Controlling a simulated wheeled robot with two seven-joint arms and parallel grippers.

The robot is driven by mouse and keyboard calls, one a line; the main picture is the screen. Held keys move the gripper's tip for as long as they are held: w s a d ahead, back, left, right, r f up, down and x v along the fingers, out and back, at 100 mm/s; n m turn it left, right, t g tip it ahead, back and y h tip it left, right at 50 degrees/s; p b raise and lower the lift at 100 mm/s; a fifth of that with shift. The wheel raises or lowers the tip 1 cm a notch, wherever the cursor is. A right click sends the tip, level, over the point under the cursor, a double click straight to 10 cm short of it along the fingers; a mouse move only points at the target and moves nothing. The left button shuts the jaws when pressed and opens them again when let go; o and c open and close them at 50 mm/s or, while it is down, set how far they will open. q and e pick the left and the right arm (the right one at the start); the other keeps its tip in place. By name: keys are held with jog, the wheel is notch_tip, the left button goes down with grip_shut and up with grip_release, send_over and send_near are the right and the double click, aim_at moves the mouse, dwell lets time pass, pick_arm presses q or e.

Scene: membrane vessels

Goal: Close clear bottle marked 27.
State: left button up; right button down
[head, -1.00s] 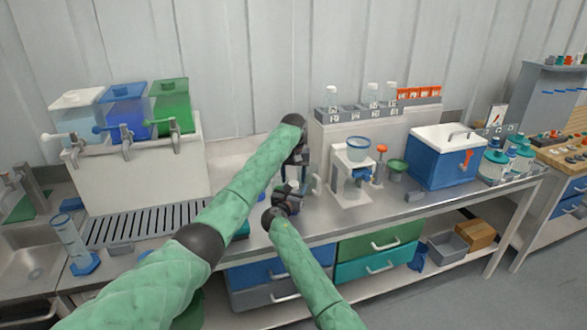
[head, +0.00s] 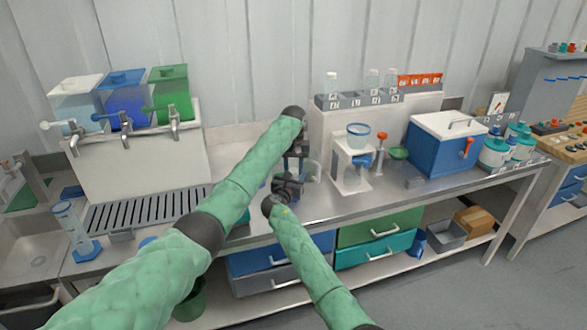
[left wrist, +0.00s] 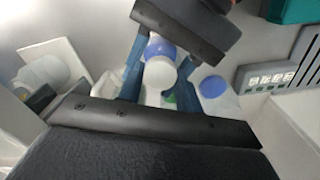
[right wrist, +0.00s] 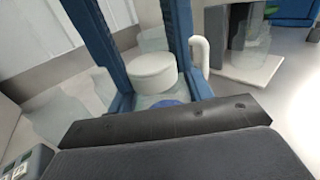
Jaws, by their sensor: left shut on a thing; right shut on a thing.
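My left gripper (head: 300,150) and right gripper (head: 290,187) are close together above the bench in the head view. In the left wrist view a white round cap (left wrist: 160,74) sits between the blue fingers (left wrist: 158,78), which are shut on it. In the right wrist view the blue fingers (right wrist: 160,60) straddle a white cap (right wrist: 152,72) above clear glass, which looks like the bottle (right wrist: 160,99); this gripper appears shut on the bottle. The number 27 is not readable. The arms hide most of the bottle in the head view, and I cannot tell whether cap and neck touch.
A clear handled vessel (head: 313,172) stands just right of the grippers. Right of it are a white stand (head: 350,172) and a blue cooler box (head: 446,145). A shelf (head: 360,99) with small bottles is behind. Coloured dispensers (head: 125,100) stand at left above a drain grate (head: 140,208).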

pick_arm(q)
jog(key=o, duration=1.2)
jog(key=shift+c, duration=0.2)
notch_tip(320, 180, up, 12)
pick_arm(e)
jog(key=c, duration=0.5)
grip_release()
